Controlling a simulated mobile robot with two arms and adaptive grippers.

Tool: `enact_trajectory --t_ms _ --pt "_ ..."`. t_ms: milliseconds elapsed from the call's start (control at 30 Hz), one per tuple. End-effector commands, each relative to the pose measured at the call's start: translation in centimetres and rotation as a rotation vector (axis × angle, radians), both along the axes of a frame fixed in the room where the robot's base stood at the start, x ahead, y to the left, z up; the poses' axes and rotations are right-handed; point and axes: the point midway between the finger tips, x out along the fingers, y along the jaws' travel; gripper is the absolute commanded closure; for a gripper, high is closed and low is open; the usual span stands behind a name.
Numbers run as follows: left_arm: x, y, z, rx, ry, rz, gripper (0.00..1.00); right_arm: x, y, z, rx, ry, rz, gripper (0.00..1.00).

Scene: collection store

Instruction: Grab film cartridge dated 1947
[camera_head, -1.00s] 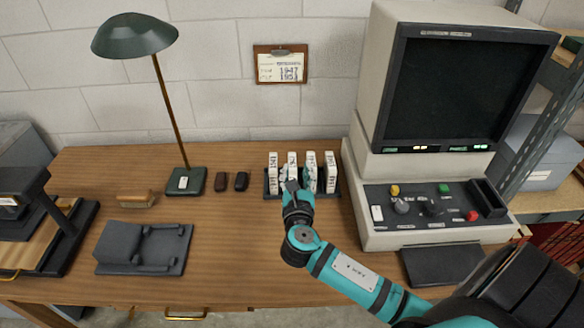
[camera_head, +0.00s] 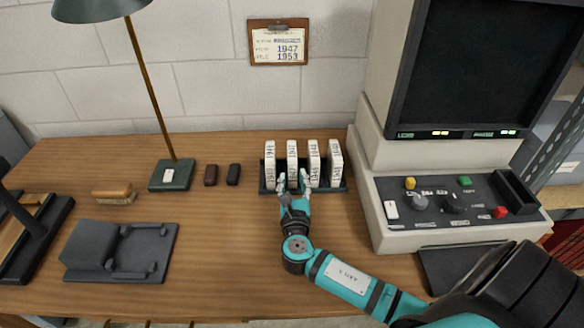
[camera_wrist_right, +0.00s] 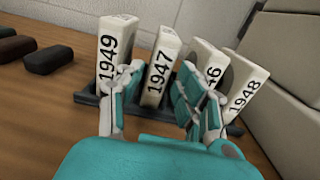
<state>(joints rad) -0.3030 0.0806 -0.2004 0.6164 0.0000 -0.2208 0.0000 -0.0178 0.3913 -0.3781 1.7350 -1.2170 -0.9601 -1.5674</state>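The film cartridge dated 1947 (camera_head: 292,151) stands upright, second from left, in a dark rack (camera_head: 267,189) on the wooden desk. Its label reads clearly in the right wrist view (camera_wrist_right: 159,76). The 1949 cartridge (camera_wrist_right: 112,45) is left of it; the 1946 (camera_wrist_right: 208,58) and 1948 (camera_wrist_right: 245,90) cartridges are right of it. My right gripper (camera_head: 293,182) is open at the rack's front, its fingers (camera_wrist_right: 160,80) on either side of the 1947 cartridge's front. The right finger partly covers the 1946 cartridge. I cannot tell whether the fingers touch anything. My left gripper is not in view.
A film reader (camera_head: 385,120) with a control panel stands close on the right. A lamp (camera_head: 172,175), two small dark objects (camera_head: 211,175), a brush (camera_head: 114,193) and a grey device (camera_head: 120,250) are left. A clipboard (camera_head: 277,43) on the wall shows 1947 and 1953.

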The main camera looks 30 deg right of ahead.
Motion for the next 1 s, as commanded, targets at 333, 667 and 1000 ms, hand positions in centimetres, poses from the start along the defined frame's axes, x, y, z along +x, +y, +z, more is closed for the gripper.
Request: enact_trajectory --t_ms 333,667,1000 --pt "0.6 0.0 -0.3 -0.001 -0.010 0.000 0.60 1.6 -1.0 -1.4 -0.002 -0.003 0.000 0.63" --pt "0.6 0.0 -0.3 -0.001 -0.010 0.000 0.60 5.9 -3.6 -1.4 -0.002 -0.001 -0.001 0.63" --pt "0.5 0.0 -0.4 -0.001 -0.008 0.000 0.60 6.4 -4.0 -1.5 0.000 -0.001 0.000 0.65"
